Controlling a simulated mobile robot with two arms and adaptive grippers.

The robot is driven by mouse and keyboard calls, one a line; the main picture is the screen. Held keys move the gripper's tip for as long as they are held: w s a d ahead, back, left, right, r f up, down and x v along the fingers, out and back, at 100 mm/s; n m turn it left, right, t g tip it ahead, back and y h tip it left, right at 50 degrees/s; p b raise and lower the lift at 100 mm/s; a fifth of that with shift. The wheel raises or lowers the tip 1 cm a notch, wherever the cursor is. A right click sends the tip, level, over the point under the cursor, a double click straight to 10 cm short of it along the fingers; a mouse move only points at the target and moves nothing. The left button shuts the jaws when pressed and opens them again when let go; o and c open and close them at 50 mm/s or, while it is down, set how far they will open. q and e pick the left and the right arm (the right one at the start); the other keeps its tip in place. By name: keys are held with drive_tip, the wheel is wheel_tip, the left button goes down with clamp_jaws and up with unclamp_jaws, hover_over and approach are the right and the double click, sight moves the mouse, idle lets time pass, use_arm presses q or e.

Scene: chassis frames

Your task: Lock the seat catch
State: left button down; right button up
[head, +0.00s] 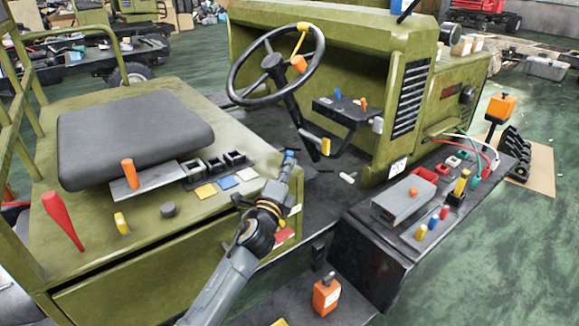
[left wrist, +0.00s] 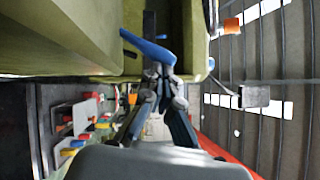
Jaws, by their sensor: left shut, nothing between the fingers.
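The seat (head: 135,132) is a dark grey cushion on the green seat box at the left in the head view. A blue lever (left wrist: 148,45) shows in the left wrist view, right by the tips of my left gripper (left wrist: 163,75); a small blue piece (head: 289,154) shows at the gripper's tip in the head view. I take it for the catch, but cannot be sure. My left gripper (head: 287,166) is shut with nothing held, at the right end of the seat box. Whether it touches the lever is unclear. My right gripper is out of view.
A red handle (head: 62,220), a yellow knob (head: 121,223) and an orange-handled lever (head: 129,173) stand on the seat box. The steering wheel (head: 231,80) and dashboard are behind. A control box with colored levers (head: 421,231) is at the right.

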use_arm(q)
drive_tip(key=p, duration=0.1)
drive_tip(key=w+r+n+p, duration=0.1)
drive_tip(key=p, duration=0.1)
drive_tip(key=shift+a+r+g, duration=0.3)
drive_tip(key=shift+a+g, duration=0.05)
drive_tip(key=shift+g, duration=0.05)
drive_tip(key=shift+w+a+r, duration=0.4)
drive_tip(key=shift+w+a, duration=0.05)
drive_tip(key=shift+w, duration=0.15)
